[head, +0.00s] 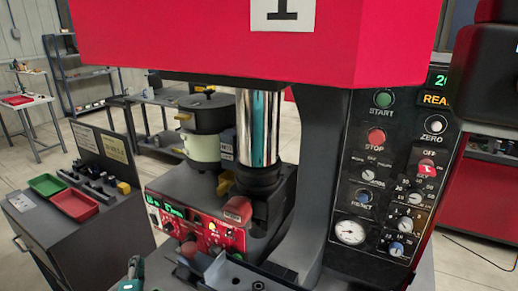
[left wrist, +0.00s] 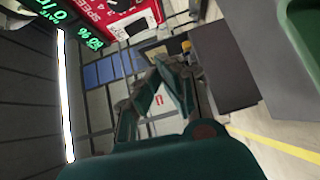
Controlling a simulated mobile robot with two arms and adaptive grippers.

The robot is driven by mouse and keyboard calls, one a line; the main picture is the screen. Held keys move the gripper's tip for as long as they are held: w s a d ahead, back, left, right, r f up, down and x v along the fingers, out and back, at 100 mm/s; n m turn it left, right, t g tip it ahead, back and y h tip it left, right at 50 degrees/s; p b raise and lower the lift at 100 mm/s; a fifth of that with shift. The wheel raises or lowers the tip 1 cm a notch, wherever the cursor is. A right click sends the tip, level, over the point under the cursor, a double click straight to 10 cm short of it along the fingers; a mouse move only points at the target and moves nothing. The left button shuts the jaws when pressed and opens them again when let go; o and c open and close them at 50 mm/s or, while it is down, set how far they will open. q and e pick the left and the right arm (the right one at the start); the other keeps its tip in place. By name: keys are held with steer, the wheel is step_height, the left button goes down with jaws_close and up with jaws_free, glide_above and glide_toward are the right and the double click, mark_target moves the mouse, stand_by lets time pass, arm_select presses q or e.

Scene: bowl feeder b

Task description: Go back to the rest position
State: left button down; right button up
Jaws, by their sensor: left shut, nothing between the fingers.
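My left gripper (head: 134,266) shows only as a teal and dark tip at the bottom edge of the head view, in front of the machine's lower left side. In the left wrist view its two fingers (left wrist: 160,82) come together, shut and empty. It is apart from the feeder machine with its red front panel (head: 205,228). My right gripper is in neither view.
A large red machine head (head: 250,45) and a black control panel (head: 385,175) with buttons and dials fill the middle and right. A grey cabinet (head: 80,232) with a green tray (head: 47,184) and red tray (head: 75,204) stands left. Floor shows between them.

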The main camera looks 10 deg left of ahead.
arm_select(q)
steer(key=s+d+f+m+g+h, duration=0.2)
steer(key=s+d+m+h, duration=0.25)
steer(key=d+m, duration=0.5)
steer(key=s+d+f+m+g+h, duration=0.25)
steer(key=d+m+h, duration=0.25)
steer(key=d+m, duration=0.4)
steer(key=s+d+f+m+g+y, duration=0.1)
steer(key=s+d+m+g, duration=0.25)
steer(key=s, duration=0.65)
steer(key=s+d+f+m+g, duration=0.1)
steer(key=s+d+m+g, duration=0.25)
steer(key=s, duration=0.65)
step_height(320, 180, down, 26)
steer(key=g, duration=0.2)
steer(key=s+a+f, duration=0.1)
steer(key=s+f, duration=0.7)
steer(key=s+a+f+g, duration=0.1)
steer(key=s+a+f, duration=0.1)
steer(key=s+f, duration=0.6)
steer(key=shift+s+a+f, duration=0.2)
steer(key=shift+s+a, duration=0.05)
steer(key=shift+s, duration=0.45)
